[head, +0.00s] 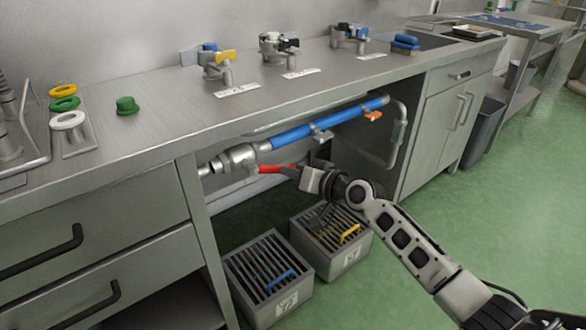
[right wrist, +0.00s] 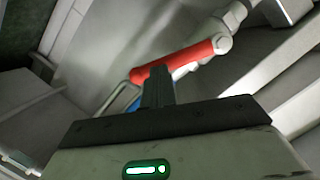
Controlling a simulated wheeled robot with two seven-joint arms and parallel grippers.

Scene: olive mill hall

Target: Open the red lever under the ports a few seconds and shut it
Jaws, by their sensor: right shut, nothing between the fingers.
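The red lever (head: 275,169) sits on a metal valve (head: 238,157) in the pipe under the counter. It points right from the valve, at an angle to the blue pipe (head: 315,125). My right gripper (head: 296,172) is at the lever's free end, its fingers shut with nothing between them. In the right wrist view the shut fingers (right wrist: 157,84) overlap the near end of the red lever (right wrist: 182,58); I cannot tell whether they touch it. My left gripper is out of view.
Two grated boxes stand on the floor below, one with a blue handle (head: 280,281), one with a yellow handle (head: 350,234). A small orange handle (head: 373,116) hangs at the blue pipe's right end. Drawers (head: 80,235) and a cabinet (head: 450,120) flank the opening.

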